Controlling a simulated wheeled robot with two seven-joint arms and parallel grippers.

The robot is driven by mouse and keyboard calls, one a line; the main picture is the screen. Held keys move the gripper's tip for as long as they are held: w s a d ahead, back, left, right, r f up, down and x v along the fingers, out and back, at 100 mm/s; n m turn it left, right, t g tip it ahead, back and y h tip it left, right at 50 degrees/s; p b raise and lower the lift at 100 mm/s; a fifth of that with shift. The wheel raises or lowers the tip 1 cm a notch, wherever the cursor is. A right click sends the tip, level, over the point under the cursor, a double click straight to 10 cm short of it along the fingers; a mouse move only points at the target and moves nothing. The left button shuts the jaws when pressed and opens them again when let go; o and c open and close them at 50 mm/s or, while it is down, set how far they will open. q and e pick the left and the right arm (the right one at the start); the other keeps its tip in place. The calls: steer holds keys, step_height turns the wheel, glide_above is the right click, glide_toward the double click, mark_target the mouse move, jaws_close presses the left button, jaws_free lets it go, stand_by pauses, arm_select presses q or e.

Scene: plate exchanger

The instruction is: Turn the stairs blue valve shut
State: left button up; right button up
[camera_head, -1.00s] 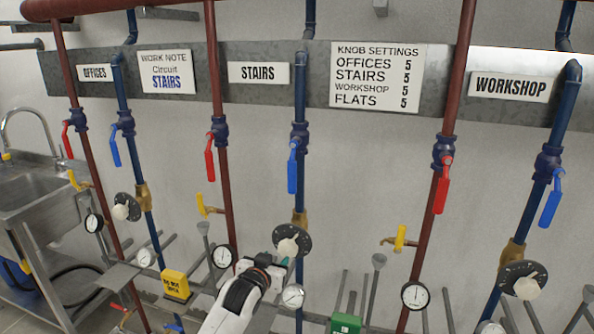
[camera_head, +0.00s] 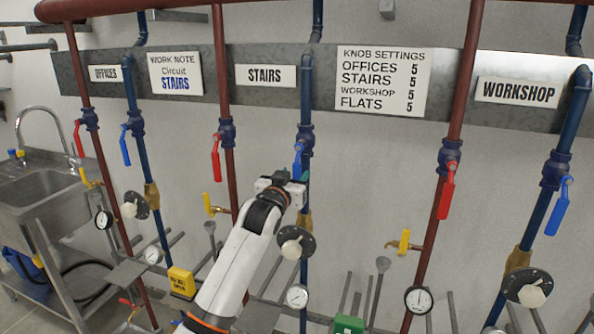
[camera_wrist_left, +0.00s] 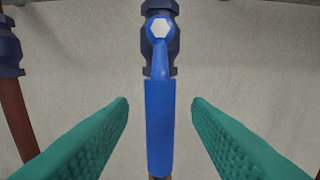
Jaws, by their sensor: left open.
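The stairs blue valve has a blue lever handle (camera_head: 298,160) on the blue pipe (camera_head: 304,100) just right of the STAIRS sign (camera_head: 265,75). The handle hangs down along the pipe. My left gripper (camera_head: 291,176) is at the lower part of this handle and partly hides it. In the left wrist view the handle (camera_wrist_left: 159,128) hangs between the two green fingers of my left gripper (camera_wrist_left: 160,110), with a gap on each side. The hex nut (camera_wrist_left: 160,28) of the valve shows above. My right gripper is not in view.
The stairs red handle (camera_head: 216,158) hangs on the red pipe to the left. A black dial with a white knob (camera_head: 292,247) sits below on the blue pipe. A work note (camera_head: 175,74) names the circuit STAIRS. Gauges and grey rods stand lower down.

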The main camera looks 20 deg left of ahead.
mark_target(296, 173)
arm_select(q)
steer(key=shift+w+d, duration=0.1)
steer(key=shift+w, duration=1.5)
jaws_close()
